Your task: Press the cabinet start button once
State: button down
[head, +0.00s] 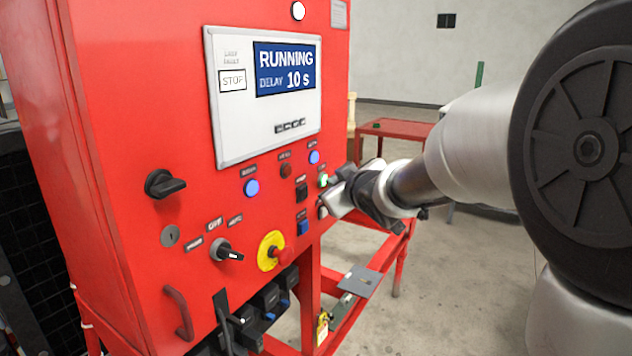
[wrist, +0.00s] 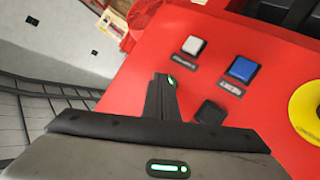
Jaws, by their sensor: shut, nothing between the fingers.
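The red cabinet (head: 130,120) fills the left of the head view. Its display (head: 285,70) reads RUNNING, DELAY 10 s. A green-lit button (head: 323,180) sits at the panel's right edge; its label is not readable. My gripper (head: 331,191) is shut and empty, with its tip right at this button. In the wrist view the button's green light (wrist: 171,80) shows beside the fingertip, partly hidden by the finger. I cannot tell whether the tip touches it. A white button (head: 323,211), a black button (head: 301,190) and a blue button (head: 303,226) are close by.
A yellow-ringed red emergency stop (head: 272,252), a black selector (head: 226,250) and a larger rotary handle (head: 165,184) stick out to the left. Two blue lamps and a dark red lamp sit above. A red table (head: 395,130) stands behind. Floor right of the cabinet is open.

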jog(key=shift+d, duration=0.1)
jog(key=shift+s+d+p, duration=0.5)
jog(key=shift+d+p, duration=0.05)
jog(key=shift+p, duration=0.05)
jog(key=s+d+p, duration=0.1)
jog(key=d, duration=0.1)
jog(key=s+d+p, duration=0.2)
dwell(0.5)
dwell(0.5)
